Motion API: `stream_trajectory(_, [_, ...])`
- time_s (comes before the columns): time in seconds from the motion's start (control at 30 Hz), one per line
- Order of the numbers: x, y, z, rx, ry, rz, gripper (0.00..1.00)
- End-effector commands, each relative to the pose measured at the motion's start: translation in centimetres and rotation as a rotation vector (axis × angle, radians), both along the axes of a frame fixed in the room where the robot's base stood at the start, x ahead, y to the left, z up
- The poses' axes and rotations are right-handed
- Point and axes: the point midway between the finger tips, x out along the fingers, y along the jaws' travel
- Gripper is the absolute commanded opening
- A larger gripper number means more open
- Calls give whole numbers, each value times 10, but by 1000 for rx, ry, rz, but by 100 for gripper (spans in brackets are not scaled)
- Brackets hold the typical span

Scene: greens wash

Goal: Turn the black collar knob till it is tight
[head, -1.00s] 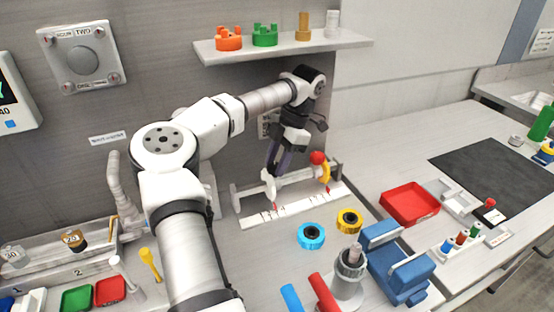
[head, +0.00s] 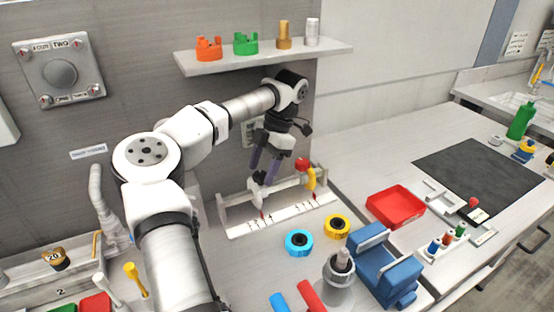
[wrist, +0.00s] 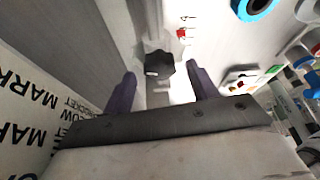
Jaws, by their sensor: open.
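The black collar knob (wrist: 158,65) shows in the wrist view as a dark, lobed knob on the pale collar. My gripper (wrist: 162,78) is open, with its two purple fingers on either side of the knob; I see a gap on both sides and no clear contact. In the head view my gripper (head: 263,168) points down at the collar (head: 259,194) on a white rail (head: 287,185). The knob is mostly hidden there by the fingers. A small red pointer (wrist: 181,33) shows beside the knob in the wrist view.
A marked white scale strip (head: 285,216) lies below the rail. A red ball with a yellow lever (head: 311,178) stands at the rail's right end. Blue (head: 299,243) and yellow (head: 337,226) rings, a blue vise (head: 378,265) and a red tray (head: 396,206) lie nearby.

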Motion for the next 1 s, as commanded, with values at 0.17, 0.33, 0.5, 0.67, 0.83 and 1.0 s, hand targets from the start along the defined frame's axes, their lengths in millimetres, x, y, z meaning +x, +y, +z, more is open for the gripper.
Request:
stream_trajectory(0.17, [7,-13,21,-1,-4,-2,58])
stream_trajectory(0.33, [24,-44,20,-2,-1,-3,58])
stream_trajectory(0.5, [39,-69,22,-1,-1,-2,58])
stream_trajectory(0.67, [51,-89,23,-1,-1,-1,58])
stream_trajectory(0.83, [59,-104,23,-1,0,-1,58])
stream_trajectory(1.0, [64,-111,22,0,0,-1,58])
